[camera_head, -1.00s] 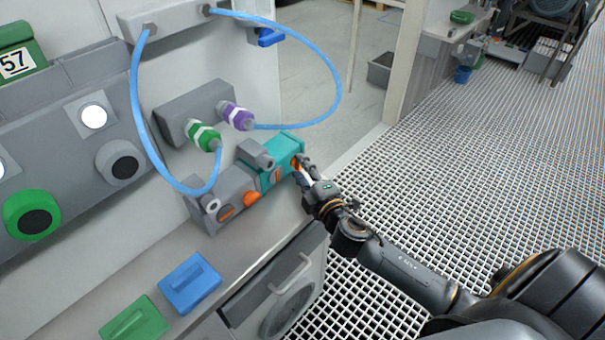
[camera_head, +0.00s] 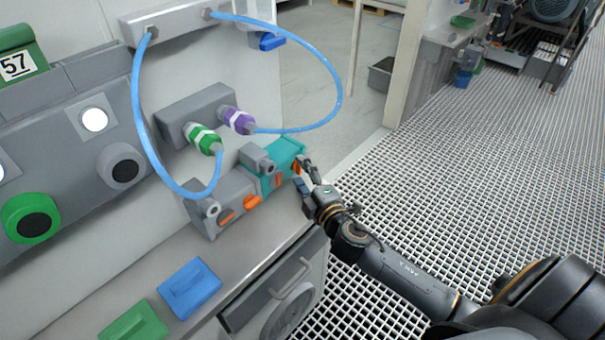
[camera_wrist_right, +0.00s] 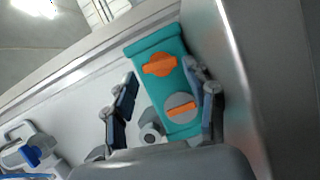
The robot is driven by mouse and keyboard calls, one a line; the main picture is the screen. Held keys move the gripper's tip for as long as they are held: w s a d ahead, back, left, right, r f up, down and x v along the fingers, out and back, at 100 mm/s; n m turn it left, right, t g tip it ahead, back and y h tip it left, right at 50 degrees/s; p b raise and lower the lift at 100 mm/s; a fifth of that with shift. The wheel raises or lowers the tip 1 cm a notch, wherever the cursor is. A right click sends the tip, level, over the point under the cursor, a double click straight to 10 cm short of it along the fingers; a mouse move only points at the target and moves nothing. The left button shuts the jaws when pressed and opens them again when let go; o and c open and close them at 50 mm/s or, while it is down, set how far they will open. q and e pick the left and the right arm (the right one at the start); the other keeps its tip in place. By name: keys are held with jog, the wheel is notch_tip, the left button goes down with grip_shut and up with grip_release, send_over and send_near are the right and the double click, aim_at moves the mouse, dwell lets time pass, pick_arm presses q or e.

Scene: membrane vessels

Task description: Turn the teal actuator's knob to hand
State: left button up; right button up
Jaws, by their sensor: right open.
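The teal actuator (camera_head: 285,154) sits at the right end of a row of grey modules on the bench. In the right wrist view it is a teal box (camera_wrist_right: 145,86) with an orange knob (camera_wrist_right: 160,64) at one end and an orange bar on a grey disc (camera_wrist_right: 181,107) nearer my gripper. I cannot tell the marked positions. My right gripper (camera_head: 307,174) is open at the actuator's right end. In the right wrist view its fingers (camera_wrist_right: 165,98) lie apart on either side of the disc; contact is not clear. My left gripper is out of view.
Grey modules (camera_head: 228,197) with orange knobs stand left of the actuator. Blue hoses (camera_head: 338,85) loop above, by green and purple connectors. A blue block (camera_head: 190,288) and a green block (camera_head: 134,322) lie on the bench. Grating floor (camera_head: 470,190) is open to the right.

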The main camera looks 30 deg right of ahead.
jog(key=s, duration=0.6)
jog(key=shift+s+a, duration=0.15)
jog(key=shift+s, duration=0.2)
jog(key=shift+s+r, duration=0.2)
jog(key=shift+s, duration=0.45)
